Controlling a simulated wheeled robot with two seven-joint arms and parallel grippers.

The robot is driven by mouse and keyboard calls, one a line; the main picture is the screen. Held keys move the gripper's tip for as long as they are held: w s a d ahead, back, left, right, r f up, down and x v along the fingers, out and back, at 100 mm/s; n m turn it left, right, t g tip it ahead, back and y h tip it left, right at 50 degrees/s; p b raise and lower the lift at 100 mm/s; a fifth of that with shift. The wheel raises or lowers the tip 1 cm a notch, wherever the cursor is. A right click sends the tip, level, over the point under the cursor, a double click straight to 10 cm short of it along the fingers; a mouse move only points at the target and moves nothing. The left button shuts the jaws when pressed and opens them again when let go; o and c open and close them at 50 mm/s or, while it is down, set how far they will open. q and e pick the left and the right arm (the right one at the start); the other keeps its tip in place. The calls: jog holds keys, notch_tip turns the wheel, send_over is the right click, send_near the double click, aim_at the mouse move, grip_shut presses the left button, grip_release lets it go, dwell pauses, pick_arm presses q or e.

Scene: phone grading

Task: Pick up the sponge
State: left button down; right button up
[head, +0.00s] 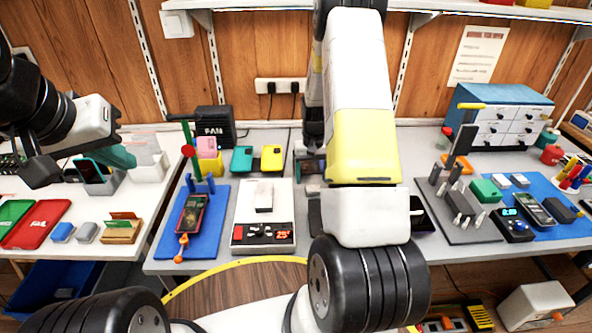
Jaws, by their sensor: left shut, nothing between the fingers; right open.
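I cannot tell for certain which thing is the sponge. A small blue block (62,232) and a grey block (87,232) lie side by side on the left table, and either could be it. My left gripper (80,163) is above the left table, behind these blocks in the picture, and holds nothing I can see. Its fingertips are hard to make out against the phone rack. My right gripper (308,165) is mostly hidden behind my own white and yellow arm, over the back of the middle table. It looks open, and nothing shows in it.
Red and green trays (38,224) and a wooden card holder (122,230) flank the blocks. A blue mat (165,240) bears a phone (191,214). A white device (246,215) with a red display stands beside it. A grey mat (452,225) with upright pegs lies right.

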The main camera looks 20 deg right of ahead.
aim_at(313, 188)
jog(key=f, duration=0.4)
jog(key=shift+s+d+f, duration=0.1)
jog(key=shift+d+f, duration=0.15)
jog(key=shift+d, duration=0.05)
jog(key=shift+c, duration=0.2)
